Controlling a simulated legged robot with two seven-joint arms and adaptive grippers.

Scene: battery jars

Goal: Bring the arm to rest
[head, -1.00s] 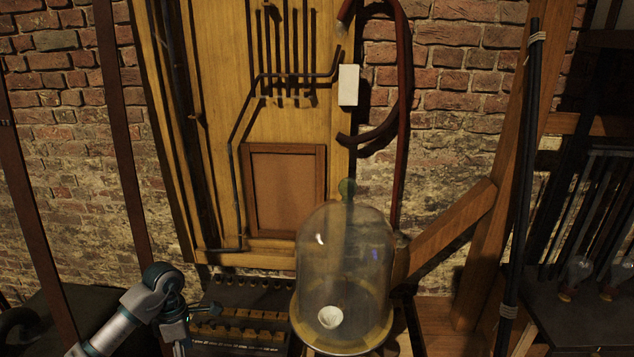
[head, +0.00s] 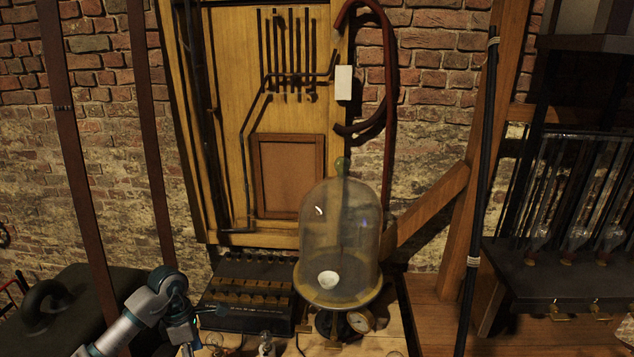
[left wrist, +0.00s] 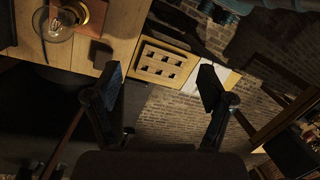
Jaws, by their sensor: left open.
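My left arm comes in at the lower left of the head view, in front of a dark box with rows of pegs. Its gripper (left wrist: 160,85) is open in the left wrist view, with two dark fingers wide apart and nothing between them. Beyond the fingers is a pale wooden rack with several square holes (left wrist: 166,65), with brick behind. It is apart from the fingers as far as I can tell. My right gripper is in neither view.
A glass bell jar (head: 340,235) with a green knob stands on a round stand right of my left arm. The dark peg box (head: 248,292) is beside it. A dark shelf with glass vessels (head: 560,275) is at right. A clear glass bulb (left wrist: 60,25) shows in the wrist view.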

